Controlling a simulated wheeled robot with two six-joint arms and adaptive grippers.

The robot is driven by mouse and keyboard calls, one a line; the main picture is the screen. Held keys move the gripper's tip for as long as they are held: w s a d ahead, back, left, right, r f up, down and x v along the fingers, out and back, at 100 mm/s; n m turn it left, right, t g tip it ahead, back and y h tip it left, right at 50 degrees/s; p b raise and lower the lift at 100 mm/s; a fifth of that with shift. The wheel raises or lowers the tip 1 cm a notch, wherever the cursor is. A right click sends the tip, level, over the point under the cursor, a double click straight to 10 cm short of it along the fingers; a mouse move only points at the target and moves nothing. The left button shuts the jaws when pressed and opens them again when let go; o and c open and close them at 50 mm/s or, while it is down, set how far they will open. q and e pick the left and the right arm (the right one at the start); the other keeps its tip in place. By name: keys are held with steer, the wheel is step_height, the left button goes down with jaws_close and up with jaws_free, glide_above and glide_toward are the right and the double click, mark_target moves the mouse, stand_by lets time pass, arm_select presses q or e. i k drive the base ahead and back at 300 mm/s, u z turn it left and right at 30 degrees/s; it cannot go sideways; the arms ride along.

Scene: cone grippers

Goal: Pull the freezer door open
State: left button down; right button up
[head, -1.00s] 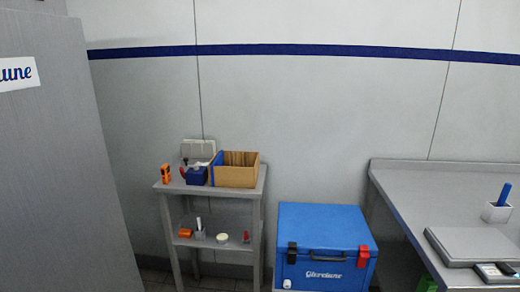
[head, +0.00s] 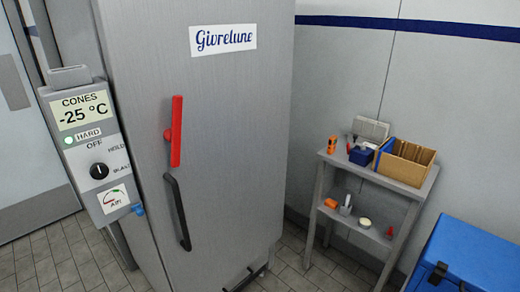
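The freezer is a tall grey metal cabinet, and its door (head: 225,120) fills the middle left of the head view. The door looks shut. It carries a white "Givrelune" label (head: 223,39), an upright red handle (head: 176,132) and a black bar handle (head: 178,212) below that. A control box (head: 92,150) at its left side reads "CONES -25 °C", with a lit green lamp beside "HARD", a black knob and an air gauge. Neither of my grippers shows in the head view.
A metal shelf stand (head: 385,178) right of the freezer holds a cardboard box (head: 405,162) and small items. A blue cooler (head: 455,255) sits at the lower right. Tiled floor (head: 40,255) shows at the lower left, near a pale door (head: 25,120).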

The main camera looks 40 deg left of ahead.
mark_target(211, 216)
steer(key=u, duration=0.7)
steer(key=k, duration=0.4)
steer(key=u, duration=0.6)
steer(key=i, duration=0.45)
steer(key=z, duration=0.9)
steer(key=k, duration=0.35)
steer(key=z, duration=0.05)
